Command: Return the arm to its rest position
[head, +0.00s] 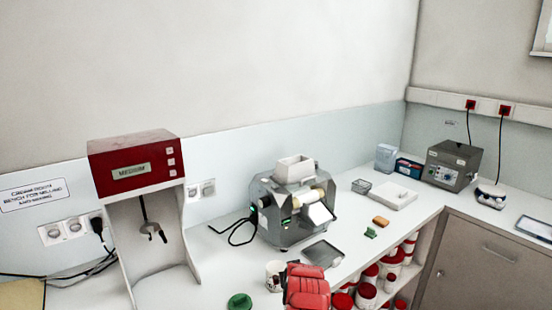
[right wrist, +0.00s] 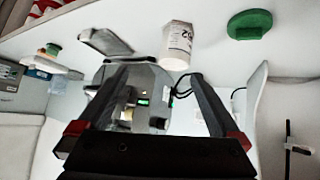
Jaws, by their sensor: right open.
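My right gripper (right wrist: 158,75) is open in the right wrist view, its two dark fingers spread with nothing held between them. A red part of my right arm shows at the bottom middle of the head view, in front of the bench edge; its fingertips cannot be made out there. The white labelled pot (head: 274,276) stands on the bench just left of it. The pot also shows beyond the fingertips in the right wrist view (right wrist: 178,48), apart from them. The green lid (head: 239,301) lies on the bench left of the pot. My left gripper is not in view.
The grey mill (head: 290,212) stands behind the pot, with a dark tray (head: 323,253) in front. A red-topped mixer (head: 135,162) stands left. Red-lidded tubs (head: 366,294) fill shelves below the bench. A green piece (head: 370,232) and an orange block (head: 380,221) lie right.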

